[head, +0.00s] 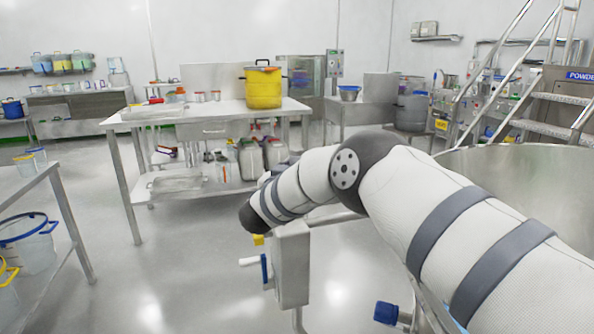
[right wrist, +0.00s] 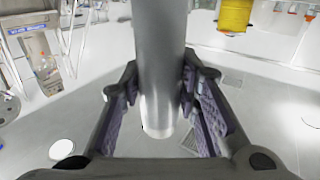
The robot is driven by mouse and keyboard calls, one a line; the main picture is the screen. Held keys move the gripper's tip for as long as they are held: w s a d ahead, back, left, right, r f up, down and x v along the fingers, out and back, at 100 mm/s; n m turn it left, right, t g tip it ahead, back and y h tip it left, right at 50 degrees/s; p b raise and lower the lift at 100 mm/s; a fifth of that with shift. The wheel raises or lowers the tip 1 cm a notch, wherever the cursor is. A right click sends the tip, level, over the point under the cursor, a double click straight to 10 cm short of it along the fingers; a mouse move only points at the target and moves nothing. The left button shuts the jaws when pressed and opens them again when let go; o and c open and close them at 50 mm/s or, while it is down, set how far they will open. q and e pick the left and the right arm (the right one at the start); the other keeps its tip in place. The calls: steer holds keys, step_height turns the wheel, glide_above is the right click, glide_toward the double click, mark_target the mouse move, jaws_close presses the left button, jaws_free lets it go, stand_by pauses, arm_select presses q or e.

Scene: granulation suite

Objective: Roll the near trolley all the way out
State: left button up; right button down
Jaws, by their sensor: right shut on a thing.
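In the right wrist view, my right gripper (right wrist: 160,85) has its two padded fingers on either side of a thick grey metal bar (right wrist: 160,38) and is shut on it. In the head view my right arm reaches in from the lower right, and its fingers are hidden. A large open steel vessel (head: 535,175) stands at the right, partly behind my arm. Steel tubing (head: 335,219) shows just below my forearm. I cannot tell for certain whether the vessel, tubing and bar belong to the near trolley. My left gripper is not in view.
A grey box (head: 291,265) with a blue and white handle stands below my forearm. A steel table (head: 215,112) with a yellow pot (head: 263,87) stands behind. Another steel table (head: 35,180) is at left. Steps (head: 550,105) rise at right. The floor between the tables is clear.

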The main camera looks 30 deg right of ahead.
steer(key=shift+w+a+f+t, duration=0.1)
steer(key=shift+w+a+t, duration=0.15)
steer(key=shift+a, duration=0.25)
steer(key=c, duration=1.6)
jaws_free()
steer(key=o, duration=0.4)
steer(key=shift+a, duration=0.3)
steer(key=shift+s+d, duration=0.1)
steer(key=shift+d, duration=0.1)
steer(key=v, duration=1.2)
steer(key=shift+r, duration=0.2)
